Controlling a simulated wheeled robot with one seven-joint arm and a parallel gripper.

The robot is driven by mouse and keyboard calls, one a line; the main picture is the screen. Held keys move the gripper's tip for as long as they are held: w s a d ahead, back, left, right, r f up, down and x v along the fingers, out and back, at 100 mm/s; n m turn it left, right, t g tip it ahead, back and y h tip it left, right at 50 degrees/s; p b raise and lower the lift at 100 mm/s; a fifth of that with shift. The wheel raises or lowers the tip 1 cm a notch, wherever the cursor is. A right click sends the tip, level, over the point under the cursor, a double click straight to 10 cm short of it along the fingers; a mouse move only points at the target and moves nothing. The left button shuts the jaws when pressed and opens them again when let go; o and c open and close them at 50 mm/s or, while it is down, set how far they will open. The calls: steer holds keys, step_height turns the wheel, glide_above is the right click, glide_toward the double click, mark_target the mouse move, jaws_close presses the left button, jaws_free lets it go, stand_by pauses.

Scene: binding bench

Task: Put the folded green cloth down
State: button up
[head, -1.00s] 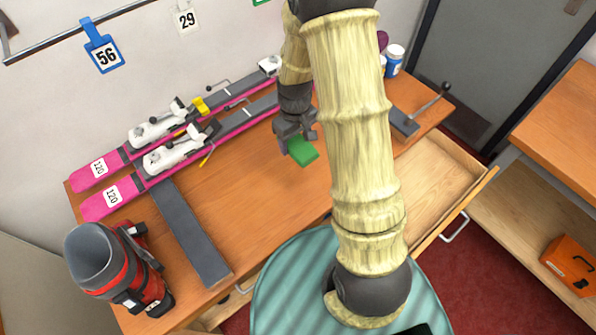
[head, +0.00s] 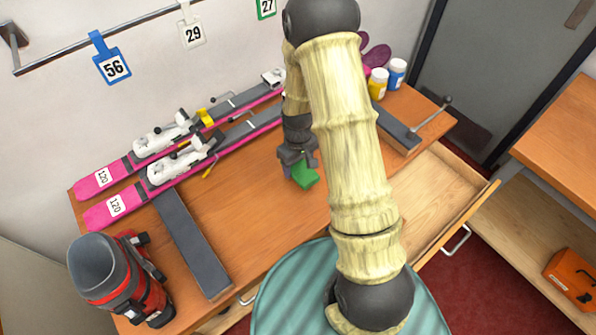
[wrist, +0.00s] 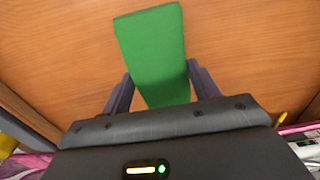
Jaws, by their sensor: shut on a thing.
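The folded green cloth (head: 304,174) is a small flat green block in the head view, at the end of my gripper (head: 298,163) over the middle of the bench (head: 255,185). In the wrist view the cloth (wrist: 153,50) stands out between the two dark fingers of my gripper (wrist: 158,85), which are shut on it. Bench wood shows beyond it. I cannot tell whether the cloth touches the bench top. The arm hides part of the bench to the right.
Two pink skis (head: 130,203) with white bindings lie along the back left. A dark grey bar (head: 192,243) and a red-grey ski boot (head: 120,282) are at the left front. An open drawer (head: 428,202) juts out at the right. Jars (head: 396,74) stand at the back right.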

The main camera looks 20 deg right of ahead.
mark_target(298, 173)
steer(key=shift+f, duration=0.15)
steer(key=shift+f, duration=1.95)
steer(key=shift+f, duration=0.2)
steer(key=o, duration=0.9)
